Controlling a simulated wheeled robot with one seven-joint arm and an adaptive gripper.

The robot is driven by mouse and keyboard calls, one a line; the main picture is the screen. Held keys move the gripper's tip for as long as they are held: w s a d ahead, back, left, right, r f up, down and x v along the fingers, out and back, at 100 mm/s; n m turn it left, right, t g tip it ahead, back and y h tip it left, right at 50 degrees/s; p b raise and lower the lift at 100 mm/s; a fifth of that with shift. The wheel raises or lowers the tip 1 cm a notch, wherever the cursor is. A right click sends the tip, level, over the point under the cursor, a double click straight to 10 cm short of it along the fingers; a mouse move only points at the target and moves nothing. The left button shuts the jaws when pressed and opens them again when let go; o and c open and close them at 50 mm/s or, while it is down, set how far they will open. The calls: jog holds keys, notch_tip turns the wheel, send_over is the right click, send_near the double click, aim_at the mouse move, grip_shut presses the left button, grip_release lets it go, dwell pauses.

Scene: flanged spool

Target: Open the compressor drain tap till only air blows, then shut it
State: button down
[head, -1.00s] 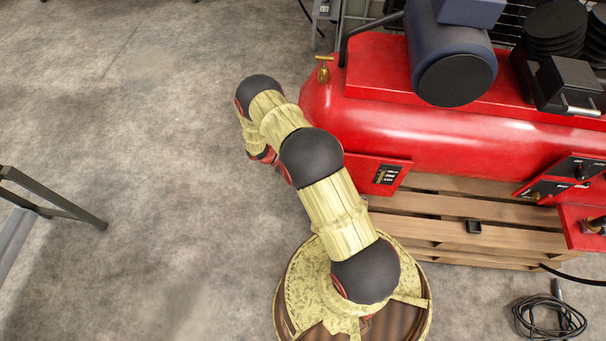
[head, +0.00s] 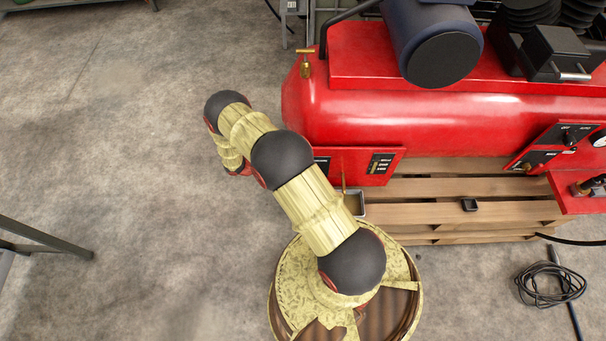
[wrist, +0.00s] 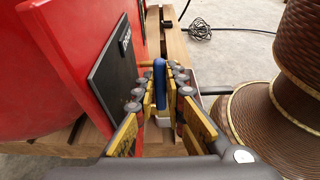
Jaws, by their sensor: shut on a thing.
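My gripper (wrist: 160,88) shows in the wrist view, its yellow-padded fingers closed on an upright blue piece, which looks like the drain tap's handle (wrist: 159,82). The tap's body is mostly hidden by the fingers. The red compressor tank (head: 420,125) lies across the right of the head view; its red side also fills the left of the wrist view (wrist: 50,50). In the head view my arm hides the gripper and tap. A thin brown upright line (head: 344,168) runs down into a small grey container (head: 357,204); I cannot tell if it is liquid or a pipe.
The compressor stands above a wooden pallet (head: 430,212). A small brass valve (head: 305,63) sits on the tank's left end. A coiled black cable (head: 545,285) lies on the floor at right. A metal frame (head: 45,240) stands at left; the floor between is clear.

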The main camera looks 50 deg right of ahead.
jog(key=c, duration=1.8)
grip_release()
jog(key=shift+c, duration=0.2)
jog(key=v, duration=1.2)
